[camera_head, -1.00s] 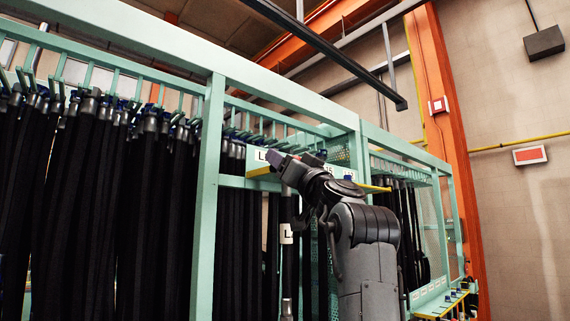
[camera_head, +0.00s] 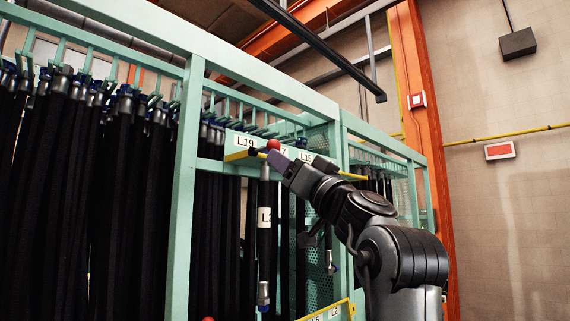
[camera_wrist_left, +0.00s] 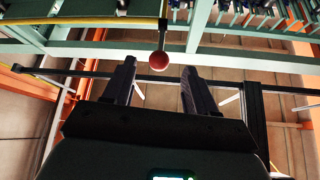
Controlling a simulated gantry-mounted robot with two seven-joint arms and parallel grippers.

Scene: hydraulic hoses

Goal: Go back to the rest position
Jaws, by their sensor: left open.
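My left gripper (camera_head: 280,165) points up and to the left in front of the rack in the head view. In the left wrist view its two fingers (camera_wrist_left: 160,85) stand apart with nothing between them, so it is open and empty. A red ball (camera_head: 273,144) shows just beyond the fingertips. It also shows in the left wrist view (camera_wrist_left: 159,60), ahead of the gap between the fingers. A labelled black hose (camera_head: 264,245) hangs straight down under the sign rail, apart from the gripper. My right gripper is not in view.
The mint-green rack (camera_head: 184,200) carries many black hoses (camera_head: 110,190) on the left. A yellow-edged label rail (camera_head: 245,141) reads L19 and L15. A dark beam (camera_head: 325,50) hangs overhead.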

